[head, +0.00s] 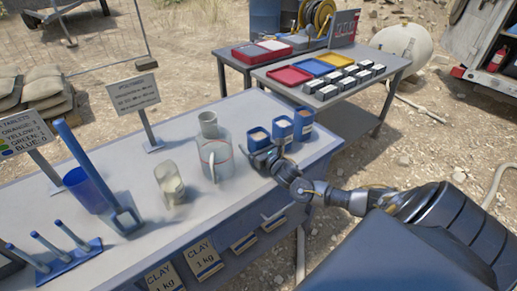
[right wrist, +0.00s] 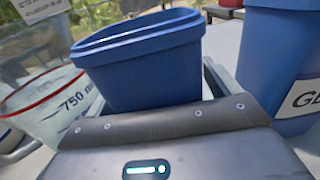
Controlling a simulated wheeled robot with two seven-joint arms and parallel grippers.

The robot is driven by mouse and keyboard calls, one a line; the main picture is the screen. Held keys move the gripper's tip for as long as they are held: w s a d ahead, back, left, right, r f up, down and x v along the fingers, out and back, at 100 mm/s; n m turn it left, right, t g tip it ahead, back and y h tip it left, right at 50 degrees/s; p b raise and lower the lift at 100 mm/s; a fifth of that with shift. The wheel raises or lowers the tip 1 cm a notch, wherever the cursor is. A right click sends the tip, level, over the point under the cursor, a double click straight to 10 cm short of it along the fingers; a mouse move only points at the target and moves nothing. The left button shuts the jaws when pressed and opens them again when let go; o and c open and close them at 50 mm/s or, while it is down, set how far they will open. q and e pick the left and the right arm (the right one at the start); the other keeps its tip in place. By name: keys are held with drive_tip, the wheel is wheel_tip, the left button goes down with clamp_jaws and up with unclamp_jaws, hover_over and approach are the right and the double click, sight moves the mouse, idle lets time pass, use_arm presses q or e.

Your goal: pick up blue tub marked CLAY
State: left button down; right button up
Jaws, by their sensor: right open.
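Three blue tubs stand in a row near the right end of the long table: a left one (head: 258,139), a middle one (head: 282,130) and a right one (head: 303,124). My right gripper (head: 267,157) is open at the left tub. In the right wrist view that tub (right wrist: 145,68) rises between the fingers of the gripper (right wrist: 155,100); I cannot tell whether they touch it. Its label is hidden. A neighbouring tub (right wrist: 280,60) at the right has a white label starting "GE". I cannot read CLAY on any tub. My left gripper is out of view.
A clear jug (head: 214,160) stands close left of the tubs; its "750 ml" mark shows in the wrist view (right wrist: 75,98). Bags marked CLAY (head: 203,258) sit below the tabletop.

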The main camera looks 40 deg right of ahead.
drive_tip(key=c, duration=1.3)
drive_tip(key=shift+c, duration=0.2)
